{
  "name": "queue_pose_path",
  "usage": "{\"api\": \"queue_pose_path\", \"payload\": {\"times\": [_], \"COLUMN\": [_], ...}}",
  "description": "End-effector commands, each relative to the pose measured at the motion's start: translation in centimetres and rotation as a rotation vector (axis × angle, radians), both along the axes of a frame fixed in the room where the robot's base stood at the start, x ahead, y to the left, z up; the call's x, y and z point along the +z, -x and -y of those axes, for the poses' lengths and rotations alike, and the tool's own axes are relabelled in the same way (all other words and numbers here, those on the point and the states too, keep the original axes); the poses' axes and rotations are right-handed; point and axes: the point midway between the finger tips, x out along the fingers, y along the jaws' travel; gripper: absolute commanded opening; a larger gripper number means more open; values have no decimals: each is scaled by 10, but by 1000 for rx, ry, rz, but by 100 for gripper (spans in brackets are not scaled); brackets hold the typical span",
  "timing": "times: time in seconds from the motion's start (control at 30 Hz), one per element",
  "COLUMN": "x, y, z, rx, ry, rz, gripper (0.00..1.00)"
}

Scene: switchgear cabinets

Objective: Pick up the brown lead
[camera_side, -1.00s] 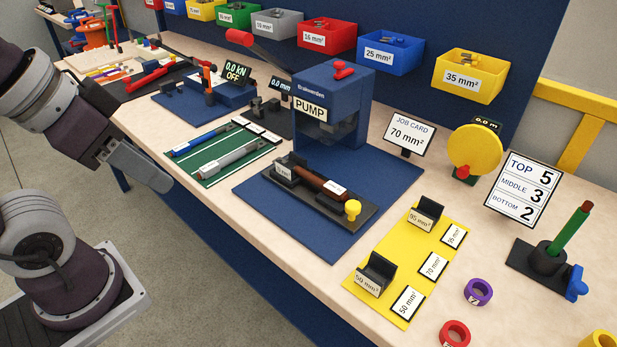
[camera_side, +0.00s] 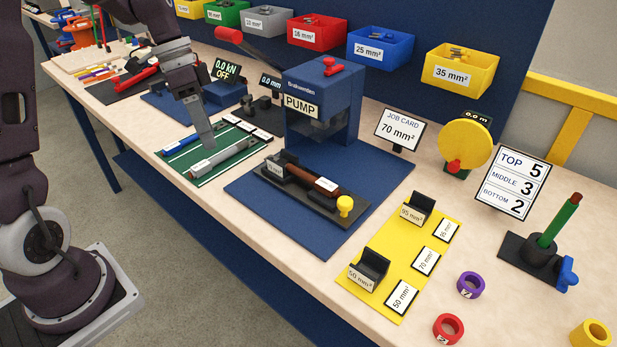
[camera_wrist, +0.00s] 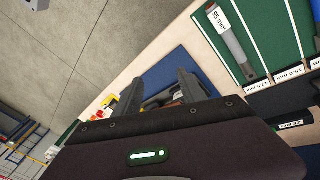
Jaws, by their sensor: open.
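The brown lead (camera_side: 308,176) lies in a dark holder (camera_side: 328,207) on the blue mat (camera_side: 257,205), in front of the blue pump press. It carries a white label. My gripper (camera_side: 207,144) is open and empty above the green mat, to the left of the brown lead and well apart from it. In the wrist view the open fingers of my gripper (camera_wrist: 160,82) point toward the blue mat. Part of a brown shape shows between them, and the rest is hidden by the gripper body.
A grey lead (camera_side: 225,157) lies on the green mat (camera_side: 196,177) below my gripper. The tall pump press (camera_side: 318,105) stands behind the brown lead. The yellow mat (camera_side: 387,287) with dark cradles (camera_side: 372,266) is to its right. Bins (camera_side: 459,70) hang behind.

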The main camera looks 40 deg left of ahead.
Motion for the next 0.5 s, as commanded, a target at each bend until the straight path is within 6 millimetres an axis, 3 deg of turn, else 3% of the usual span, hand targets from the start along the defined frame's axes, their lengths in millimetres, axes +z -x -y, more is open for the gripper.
{"api": "queue_pose_path", "payload": {"times": [0.07, 0.1, 0.2, 0.3, 0.37, 0.5], "x": [-32, -45, -66, -72, -73, -83], "y": [-18, -29, -54, -81, -98, -130], "z": [5, 19, 61, 99, 110, 105], "rx": [-130, -221, -424, -601, -677, -767], "ry": [105, 177, 373, 578, 672, 755], "rz": [-5, 10, 94, 259, 387, 635], "gripper": [48, 48, 48, 48, 48, 48]}}
